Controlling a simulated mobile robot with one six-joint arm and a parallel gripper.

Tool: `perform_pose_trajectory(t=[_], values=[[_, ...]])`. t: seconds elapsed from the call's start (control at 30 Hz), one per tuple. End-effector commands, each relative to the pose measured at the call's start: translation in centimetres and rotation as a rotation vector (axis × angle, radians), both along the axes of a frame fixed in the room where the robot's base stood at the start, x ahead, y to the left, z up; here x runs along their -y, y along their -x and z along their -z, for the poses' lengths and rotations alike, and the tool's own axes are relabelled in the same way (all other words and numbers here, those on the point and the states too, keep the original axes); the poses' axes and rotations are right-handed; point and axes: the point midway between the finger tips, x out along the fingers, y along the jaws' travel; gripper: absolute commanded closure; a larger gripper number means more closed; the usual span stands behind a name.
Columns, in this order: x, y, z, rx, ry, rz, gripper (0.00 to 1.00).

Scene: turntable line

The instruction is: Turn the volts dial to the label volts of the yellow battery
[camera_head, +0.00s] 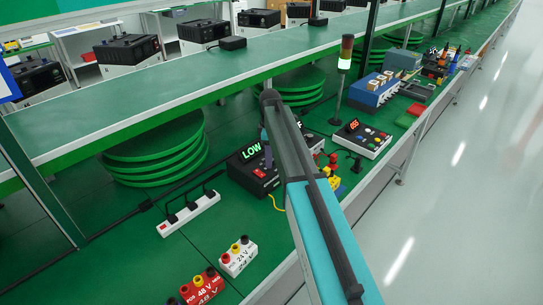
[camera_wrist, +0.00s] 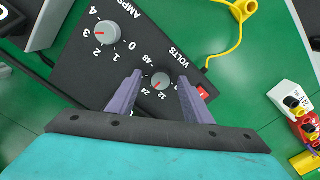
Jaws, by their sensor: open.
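The volts dial (camera_wrist: 160,82) is a small grey knob with a red mark on the black power supply (camera_wrist: 75,75). Its mark points towards the lower left, near the 24 and 12 labels; the exact setting is hard to tell. My gripper (camera_wrist: 160,77) is open, with its purple fingers on either side of the dial in the picture. Contact cannot be told. The yellow battery (camera_wrist: 306,161) is partly visible at the wrist view's lower right; its label is unreadable. In the head view the power supply (camera_head: 236,169) shows a green LOW display, partly hidden by my arm.
The amps dial (camera_wrist: 104,34) is close by, pointing near 3. A red switch (camera_wrist: 204,92) and yellow cable (camera_wrist: 234,38) are beside the volts dial. A white 24 V battery (camera_head: 238,258), red 48 V battery (camera_head: 203,287) and power strip (camera_head: 188,213) stand on the green bench.

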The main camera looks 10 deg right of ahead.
Motion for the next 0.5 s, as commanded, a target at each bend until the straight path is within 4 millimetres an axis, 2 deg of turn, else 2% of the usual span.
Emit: perform_pose_trajectory(t=[0.23, 0.4, 0.5], values=[[0.05, 0.00, 0.04, 0.000, 0.000, 0.001, 0.54], [0.08, -0.01, 0.03, 0.000, 0.000, 0.001, 0.83], [0.10, -0.03, 0.02, 0.001, 0.000, 0.001, 0.95]])
